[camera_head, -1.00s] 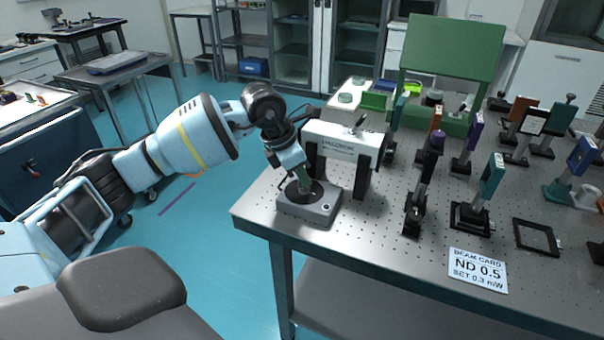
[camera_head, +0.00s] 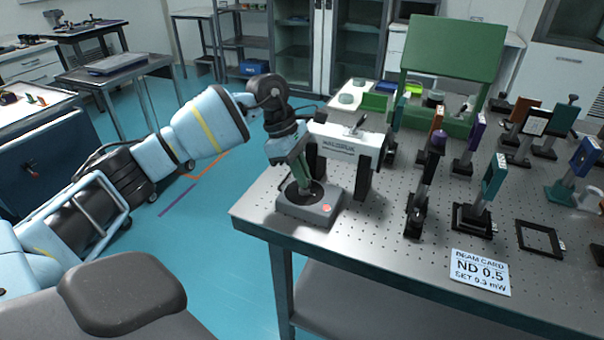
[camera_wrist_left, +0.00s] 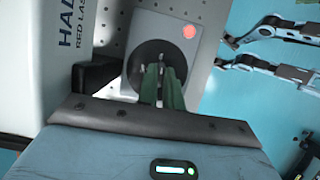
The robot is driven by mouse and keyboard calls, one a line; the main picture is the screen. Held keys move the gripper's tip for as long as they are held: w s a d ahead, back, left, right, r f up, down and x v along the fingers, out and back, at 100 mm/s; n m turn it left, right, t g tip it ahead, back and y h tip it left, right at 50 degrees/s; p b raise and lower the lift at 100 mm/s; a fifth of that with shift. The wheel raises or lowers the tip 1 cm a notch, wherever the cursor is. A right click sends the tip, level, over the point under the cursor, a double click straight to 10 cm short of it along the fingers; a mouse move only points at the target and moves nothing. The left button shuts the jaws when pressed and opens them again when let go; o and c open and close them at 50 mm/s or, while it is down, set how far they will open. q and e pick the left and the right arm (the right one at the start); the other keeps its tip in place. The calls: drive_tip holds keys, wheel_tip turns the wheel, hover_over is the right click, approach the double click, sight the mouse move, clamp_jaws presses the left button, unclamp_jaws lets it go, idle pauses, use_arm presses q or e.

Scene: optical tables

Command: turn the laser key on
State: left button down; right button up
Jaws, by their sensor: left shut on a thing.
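The grey key box (camera_head: 310,214) stands at the table's near left corner. It has a round black dial (camera_head: 290,193) and a small lamp (camera_head: 326,208) that is lit red. In the left wrist view the lamp (camera_wrist_left: 189,32) also glows red beside the dial (camera_wrist_left: 150,62). My left gripper (camera_head: 303,185) reaches down onto the dial, its green fingers shut on the laser key. The fingers (camera_wrist_left: 163,82) hide the key itself. The white laser housing (camera_head: 346,144) on black legs stands just behind the box.
Several post-mounted optics stand to the right on the perforated table (camera_head: 380,215). A white beam card (camera_head: 480,271) lies near the front edge.

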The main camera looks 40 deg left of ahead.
use_arm(q)
drive_tip(key=shift+r, duration=0.1)
idle(0.5)
drive_tip(key=c, duration=1.6)
unclamp_jaws()
drive_tip(key=shift+o, duration=0.2)
drive_tip(key=v, duration=0.7)
drive_tip(key=shift+r, duration=0.3)
drive_tip(key=shift+a+f, duration=0.1)
drive_tip(key=shift+a, duration=0.05)
